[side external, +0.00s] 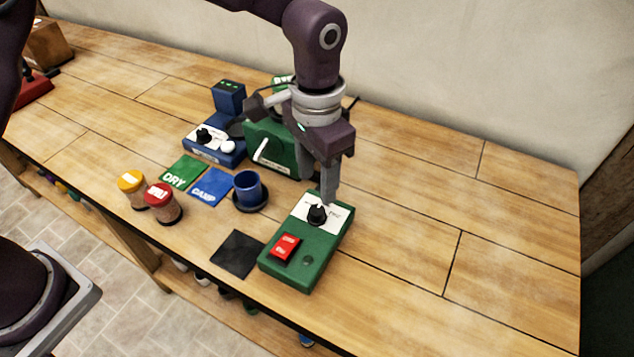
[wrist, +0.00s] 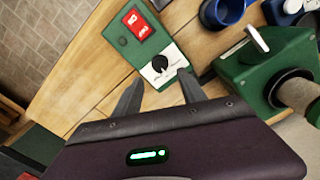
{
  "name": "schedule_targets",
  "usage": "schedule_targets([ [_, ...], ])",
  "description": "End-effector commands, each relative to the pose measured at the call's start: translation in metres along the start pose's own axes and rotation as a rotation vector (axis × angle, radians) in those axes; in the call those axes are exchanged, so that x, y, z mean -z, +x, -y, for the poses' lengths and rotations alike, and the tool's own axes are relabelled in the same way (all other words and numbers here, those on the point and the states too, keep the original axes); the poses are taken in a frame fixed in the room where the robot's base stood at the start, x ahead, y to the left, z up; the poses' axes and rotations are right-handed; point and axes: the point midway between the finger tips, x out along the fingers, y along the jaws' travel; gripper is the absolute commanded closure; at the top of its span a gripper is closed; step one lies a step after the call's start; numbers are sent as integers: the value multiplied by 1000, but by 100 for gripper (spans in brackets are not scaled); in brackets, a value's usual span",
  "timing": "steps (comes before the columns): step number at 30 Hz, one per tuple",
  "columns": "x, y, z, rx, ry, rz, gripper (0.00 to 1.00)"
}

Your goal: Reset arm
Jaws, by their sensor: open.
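My gripper (side external: 318,192) is open and empty, pointing down just behind and above the black knob (side external: 317,214) of the green control box (side external: 318,262). The box has a red rocker switch (side external: 285,246) and a white dial plate. In the wrist view the two fingers (wrist: 158,95) are spread apart near the knob (wrist: 160,64), with the red switch (wrist: 139,22) beyond it. I cannot tell whether a finger touches the box.
A green machine with a crank (side external: 270,150) and a blue device (side external: 215,148) stand behind. A blue cup (side external: 248,188) sits on a dark saucer. DRY (side external: 178,168) and DAMP (side external: 213,183) mats, two capped jars (side external: 163,205) and a black square (side external: 237,252) lie nearby. The table's right side is clear.

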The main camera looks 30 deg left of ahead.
Motion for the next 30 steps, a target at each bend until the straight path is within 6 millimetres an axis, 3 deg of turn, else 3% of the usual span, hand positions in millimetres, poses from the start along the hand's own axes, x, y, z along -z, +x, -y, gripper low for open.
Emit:
schedule_targets([
  [9,-1,-4,2,-1,-6,-6,52],
  [11,-7,-21,11,-3,-25,-26,52],
  [13,-24,-56,29,-6,-69,-71,52],
  [17,-89,-128,67,-2,-180,-182,52],
  [18,-114,-144,75,4,-215,-218,52],
  [21,-180,-171,88,29,-302,-310,52],
  [25,-251,-173,88,72,-397,-409,52],
  [27,-275,-167,86,93,-433,-444,52],
  [30,-294,-159,83,112,-463,-473,52],
])
